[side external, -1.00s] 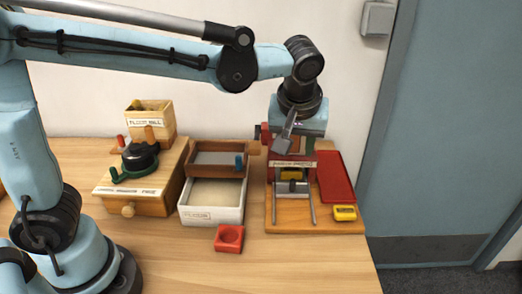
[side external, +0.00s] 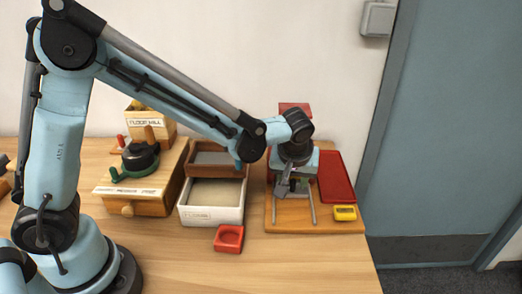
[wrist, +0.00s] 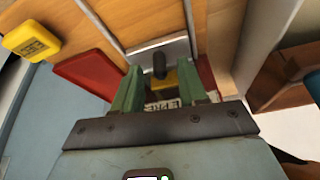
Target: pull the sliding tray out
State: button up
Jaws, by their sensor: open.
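The sliding tray (wrist: 172,49) is a grey metal plate with a dark upright knob (wrist: 159,65), between two metal rails on a wooden base (side external: 290,222). In the side view the tray is mostly hidden behind my gripper (side external: 289,190), which is low over the rails in front of the press. In the wrist view my gripper (wrist: 159,75) is open. Its two green fingers point toward the tray, and the knob shows in the gap between them. I cannot tell whether a finger touches it. A yellow part (wrist: 187,77) and a printed label are partly hidden behind the fingers.
A white box (side external: 212,215), a brown tray (side external: 215,171) and a red block (side external: 228,239) stand left. The table front is clear.

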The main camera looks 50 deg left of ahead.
jog(key=shift+w+a+f, duration=0.15)
jog(key=shift+w+f, duration=0.05)
jog(key=shift+f, duration=0.35)
jog(key=shift+c, duration=0.3)
grip_shut()
jog(key=shift+s, duration=0.1)
